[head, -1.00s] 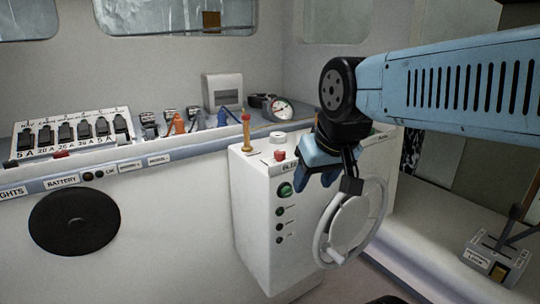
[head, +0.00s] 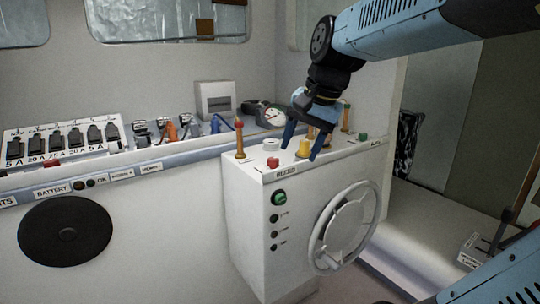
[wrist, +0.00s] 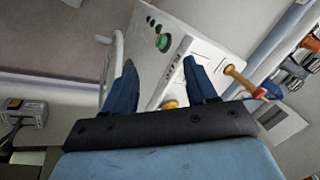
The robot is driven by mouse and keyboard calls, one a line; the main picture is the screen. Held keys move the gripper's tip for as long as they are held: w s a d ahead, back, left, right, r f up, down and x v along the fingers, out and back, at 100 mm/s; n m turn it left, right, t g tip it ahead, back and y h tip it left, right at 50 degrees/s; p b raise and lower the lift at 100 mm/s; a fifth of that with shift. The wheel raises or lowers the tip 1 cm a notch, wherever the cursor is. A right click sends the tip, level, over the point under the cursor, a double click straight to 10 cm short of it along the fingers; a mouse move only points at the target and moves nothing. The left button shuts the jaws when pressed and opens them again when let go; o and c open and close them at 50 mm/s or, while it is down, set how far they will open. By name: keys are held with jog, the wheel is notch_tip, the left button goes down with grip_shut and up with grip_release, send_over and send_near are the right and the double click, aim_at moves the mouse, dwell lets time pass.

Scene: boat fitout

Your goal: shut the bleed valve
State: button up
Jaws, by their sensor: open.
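A white console (head: 252,215) has the word BLEED on its top front edge (head: 286,172). Behind that label are a red button (head: 273,162) and a yellow knob (head: 304,147); I cannot tell for certain which control is the bleed valve. My gripper (head: 300,153) points down over the console top, open and empty, with one blue finger on each side of the yellow knob in the head view. In the wrist view the label (wrist: 174,65) shows between the fingers, and a yellow part (wrist: 170,103) shows lower, near the palm. Contact cannot be told.
An upright red-tipped lever (head: 239,142) stands at the console's left end and another lever (head: 346,116) behind the gripper. A white wheel (head: 347,228) juts from the console front. A switch panel (head: 60,145) lines the shelf at left.

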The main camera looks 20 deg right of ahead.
aim_at(273, 158)
jog(key=w+d+r+m+g+y, duration=0.1)
jog(key=w+d+r+m, duration=0.15)
jog(key=w+m, duration=0.4)
jog(key=w+d+r+m+g+y, duration=0.1)
jog(key=w+d+r+m+g, duration=0.15)
jog(key=w+m, duration=0.4)
jog(key=shift+n+t, duration=0.45)
jog(key=shift+n, duration=0.15)
jog(key=x, duration=0.4)
jog(key=w+x, duration=0.1)
jog(key=x, duration=0.9)
jog(key=shift+w+a+f, duration=0.15)
jog(key=shift+w+a, duration=0.05)
jog(key=shift+y, duration=0.3)
jog(key=c, duration=1.1)
